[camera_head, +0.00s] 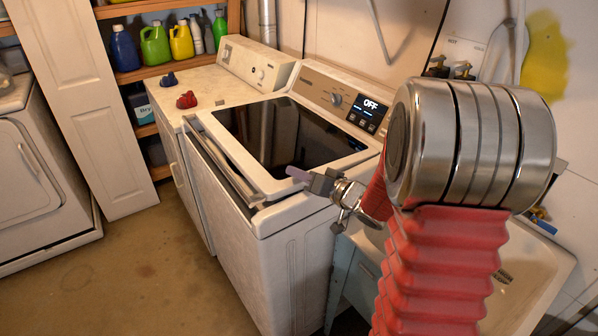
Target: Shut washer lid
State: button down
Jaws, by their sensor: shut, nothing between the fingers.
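The washer (290,262) is white and stands in the middle, with a tan control panel (318,88) at its back. Its lid (272,186) has a white frame around a dark glass pane and lies down, flat or nearly flat, over the top. A dark gap shows by its front corner, and I cannot tell if the lid is fully seated. My gripper (299,175) is shut and empty, with its tip at or just above the lid's near right corner. I cannot tell if they touch. My arm hides part of the washer's right side.
A second white appliance (215,85) stands behind left, with a red item (186,100) and a blue item (170,79) on top. A sink (535,250) is at right, partly behind my arm. Shelves with bottles (155,45) are at the back. The floor at front left is clear.

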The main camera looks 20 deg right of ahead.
jog(key=shift+s+d, duration=0.1)
jog(key=shift+r, duration=0.75)
jog(key=s+d+r, duration=0.1)
jog(key=s+r, duration=0.3)
jog(key=s, duration=0.5)
jog(key=shift+s+d+r, duration=0.25)
jog(key=shift+r, duration=0.15)
